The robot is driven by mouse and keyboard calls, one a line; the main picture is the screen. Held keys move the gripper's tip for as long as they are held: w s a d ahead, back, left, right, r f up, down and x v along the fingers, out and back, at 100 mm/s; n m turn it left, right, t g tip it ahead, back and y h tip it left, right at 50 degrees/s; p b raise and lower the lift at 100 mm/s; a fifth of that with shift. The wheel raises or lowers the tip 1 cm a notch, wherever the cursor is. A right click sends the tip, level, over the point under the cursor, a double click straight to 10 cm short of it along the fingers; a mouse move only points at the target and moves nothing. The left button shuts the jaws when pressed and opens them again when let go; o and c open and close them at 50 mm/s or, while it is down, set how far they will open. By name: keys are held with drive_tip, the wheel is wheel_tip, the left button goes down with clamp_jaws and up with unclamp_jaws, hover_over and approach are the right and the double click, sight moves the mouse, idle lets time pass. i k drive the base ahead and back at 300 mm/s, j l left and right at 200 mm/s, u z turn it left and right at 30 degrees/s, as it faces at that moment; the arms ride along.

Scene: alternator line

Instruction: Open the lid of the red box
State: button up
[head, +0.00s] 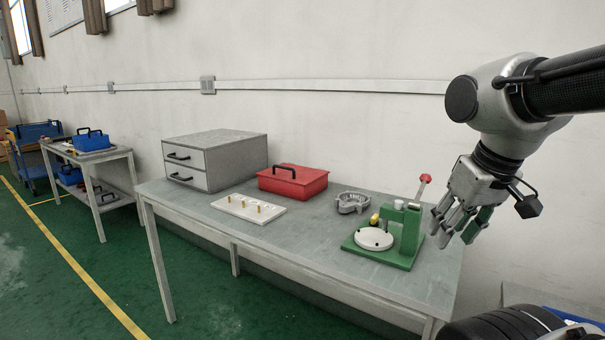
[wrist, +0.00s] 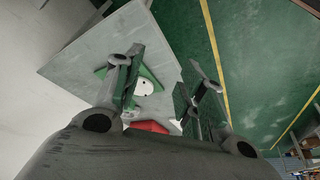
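The red box (head: 292,184) sits on the grey table, right of the grey drawer unit. Its lid looks shut and carries a black handle (head: 284,167) on top. My gripper (head: 450,236) hangs at the right of the head view, beside the green press and well to the right of the red box. In the wrist view my gripper (wrist: 160,95) shows its fingers spread apart with nothing held between them.
A green press (head: 409,236) with a red-knobbed lever stands at the table's right. A grey metal part (head: 352,203), a white board with pegs (head: 247,208) and a grey drawer unit (head: 215,158) surround the box. A side table with blue boxes (head: 91,140) stands at left.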

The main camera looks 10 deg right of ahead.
sight(289, 173)
drive_tip(key=i+j+z, duration=0.1)
drive_tip(key=i+j, duration=0.15)
drive_tip(key=i+j+z, duration=0.1)
drive_tip(key=i+j, duration=0.15)
drive_tip(key=j, duration=0.25)
drive_tip(key=i+j+z, duration=0.15)
drive_tip(key=j, duration=0.25)
drive_tip(key=i, duration=0.05)
